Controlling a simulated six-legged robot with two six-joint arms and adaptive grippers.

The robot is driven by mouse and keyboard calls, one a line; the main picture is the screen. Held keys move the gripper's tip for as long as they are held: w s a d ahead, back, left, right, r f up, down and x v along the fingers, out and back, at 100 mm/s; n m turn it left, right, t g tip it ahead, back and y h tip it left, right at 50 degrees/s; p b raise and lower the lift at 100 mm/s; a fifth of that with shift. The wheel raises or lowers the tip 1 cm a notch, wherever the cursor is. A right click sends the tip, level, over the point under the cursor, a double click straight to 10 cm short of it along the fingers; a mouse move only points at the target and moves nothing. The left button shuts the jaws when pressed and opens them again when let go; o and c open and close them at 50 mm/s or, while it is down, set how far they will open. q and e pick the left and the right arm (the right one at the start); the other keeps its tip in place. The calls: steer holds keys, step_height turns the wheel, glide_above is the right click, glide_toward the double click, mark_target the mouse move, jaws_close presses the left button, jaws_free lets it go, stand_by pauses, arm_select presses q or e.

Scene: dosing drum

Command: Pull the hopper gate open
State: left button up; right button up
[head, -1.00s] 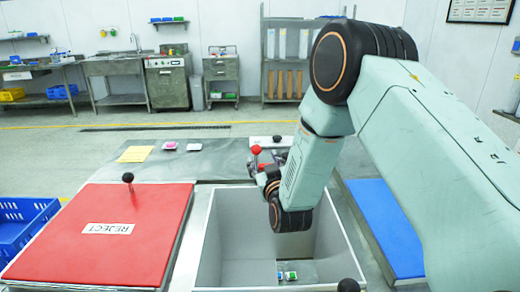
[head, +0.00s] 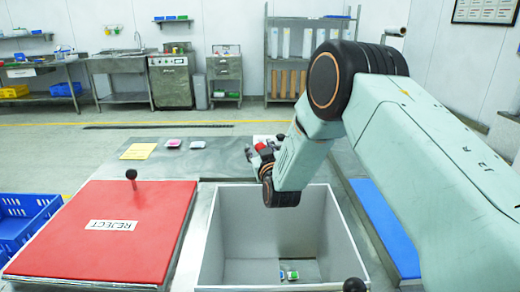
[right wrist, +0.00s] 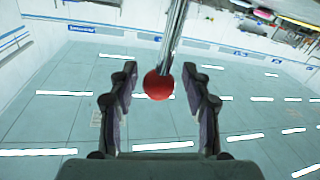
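A red ball knob (right wrist: 158,86) sits on the end of a shiny metal rod (right wrist: 174,32) in the right wrist view. My right gripper (right wrist: 160,100) is open, with one finger on each side of the knob and a visible gap to both. In the head view, the red knob (head: 265,149) is beside my right gripper (head: 256,158), partly hidden by it, above the far edge of an open grey hopper bin (head: 335,225). The gate itself cannot be made out. My left gripper is not in view.
A red lid marked REJECT (head: 95,235) with a black knob lies to the left. Small green and blue packs (head: 289,275) lie at the bottom of the bin. A yellow sheet (head: 138,152) and small packs (head: 173,143) lie on the metal top. A blue strip (head: 385,225) is at right.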

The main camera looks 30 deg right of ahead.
steer(key=shift+s+d+r, duration=0.1)
steer(key=shift+s, duration=0.1)
steer(key=c, duration=0.7)
jaws_close()
steer(key=shift+w, duration=0.1)
